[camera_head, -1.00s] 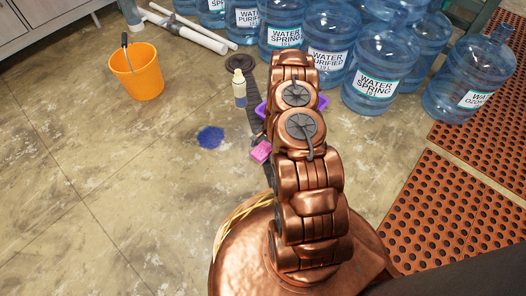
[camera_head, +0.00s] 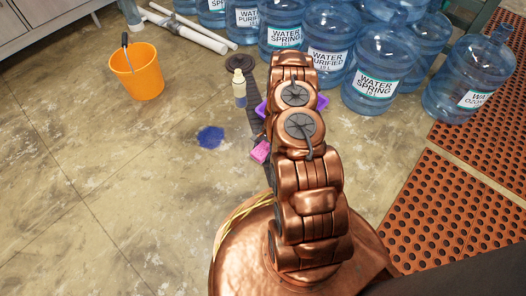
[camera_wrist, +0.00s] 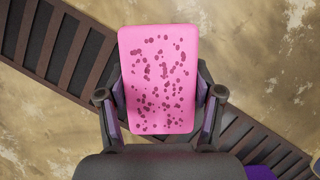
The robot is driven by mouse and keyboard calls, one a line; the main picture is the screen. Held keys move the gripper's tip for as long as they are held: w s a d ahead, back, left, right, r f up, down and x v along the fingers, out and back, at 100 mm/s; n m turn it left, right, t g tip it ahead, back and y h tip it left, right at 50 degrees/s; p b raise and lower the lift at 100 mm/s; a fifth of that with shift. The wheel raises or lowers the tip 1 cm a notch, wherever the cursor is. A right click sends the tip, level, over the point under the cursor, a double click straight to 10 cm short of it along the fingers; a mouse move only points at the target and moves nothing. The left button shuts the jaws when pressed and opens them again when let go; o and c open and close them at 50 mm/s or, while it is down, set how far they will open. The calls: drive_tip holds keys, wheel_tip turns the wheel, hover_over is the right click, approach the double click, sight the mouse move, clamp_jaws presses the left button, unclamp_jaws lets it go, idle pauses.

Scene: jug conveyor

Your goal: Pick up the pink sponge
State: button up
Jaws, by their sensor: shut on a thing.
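The pink sponge (camera_wrist: 157,80), a rounded block with dark red specks, sits between the two fingers of my gripper (camera_wrist: 159,105) in the wrist view. The fingers press on its left and right sides, so my gripper is shut on it. In the head view the sponge (camera_head: 260,152) shows just left of my arm, partly hidden by it. My gripper's fingers are hidden behind the arm there. I cannot tell how far the sponge is above the floor.
A dark slatted strip (camera_wrist: 75,50) lies under the sponge. A purple container (camera_head: 322,102) is partly behind my arm. Water jugs (camera_head: 378,75) line the back.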

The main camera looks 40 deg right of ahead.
sight(260, 151)
idle(0.3)
drive_tip(key=shift+r+b, duration=0.15)
drive_tip(key=shift+b, duration=0.15)
wheel_tip(260, 151, up, 5)
drive_tip(key=p, duration=0.3)
drive_tip(key=s+a+p, duration=0.1)
drive_tip(key=s, duration=0.4)
drive_tip(key=s+a+p, duration=0.1)
drive_tip(key=s+p, duration=0.1)
drive_tip(key=s, duration=0.3)
drive_tip(key=s+a+p, duration=0.1)
drive_tip(key=s+p, duration=0.1)
drive_tip(key=s, duration=0.3)
drive_tip(key=shift+s+a, duration=0.3)
drive_tip(key=shift+a, duration=0.05)
